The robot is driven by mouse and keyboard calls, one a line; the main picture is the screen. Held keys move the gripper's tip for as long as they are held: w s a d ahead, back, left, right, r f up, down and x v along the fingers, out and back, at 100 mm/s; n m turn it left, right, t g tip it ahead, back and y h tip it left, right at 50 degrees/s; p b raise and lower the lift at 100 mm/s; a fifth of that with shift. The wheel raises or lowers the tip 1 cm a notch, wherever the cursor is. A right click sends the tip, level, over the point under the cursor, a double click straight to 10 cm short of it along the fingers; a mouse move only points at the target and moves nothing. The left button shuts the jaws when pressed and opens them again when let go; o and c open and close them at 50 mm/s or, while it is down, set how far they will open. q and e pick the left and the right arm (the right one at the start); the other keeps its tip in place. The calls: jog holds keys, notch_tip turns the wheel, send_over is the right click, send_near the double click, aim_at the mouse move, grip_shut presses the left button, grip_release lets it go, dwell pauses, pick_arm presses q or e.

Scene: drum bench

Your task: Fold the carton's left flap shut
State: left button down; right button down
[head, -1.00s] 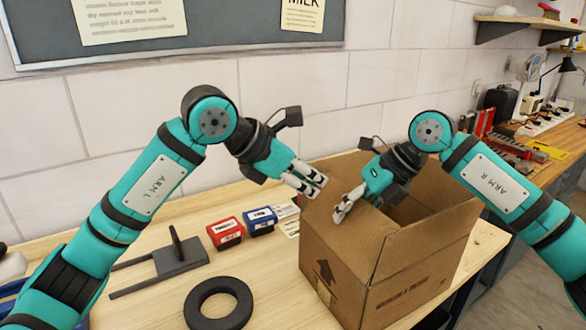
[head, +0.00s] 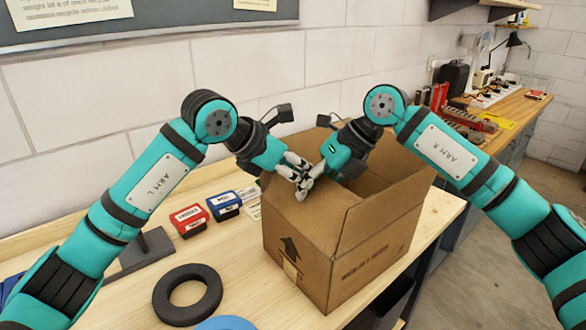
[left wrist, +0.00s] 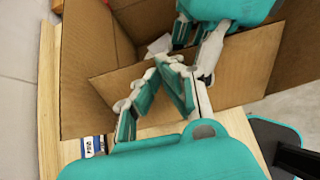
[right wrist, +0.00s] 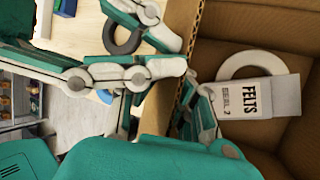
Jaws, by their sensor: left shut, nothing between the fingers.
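The open cardboard carton (head: 300,264) stands on the bench. Its left flap (head: 318,214) is slanted toward the opening and not flat; the left wrist view shows its broad face (left wrist: 245,65). My left gripper (head: 297,173) is shut and empty, with its tips at the flap's edge. My right gripper (head: 304,188) is close beside it at the same edge, its fingers partly overlapped by the left ones, so its opening is unclear. The right wrist view shows a box marked FELTS (right wrist: 258,98) and a white ring (right wrist: 235,68) inside the carton.
A red box (head: 190,220) and a blue box (head: 224,205) stand left of the carton. A dark ring (head: 188,296) lies in front, with a blue disc (head: 226,323) at the picture's bottom edge. The bench ends right of the carton.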

pick_arm(q)
jog(key=shift+d, duration=0.1)
pick_arm(e)
jog(key=c, duration=1.5)
grip_release()
jog(key=shift+a+r, duration=0.15)
jog(key=shift+c, duration=0.2)
pick_arm(q)
jog(key=shift+f, duration=0.1)
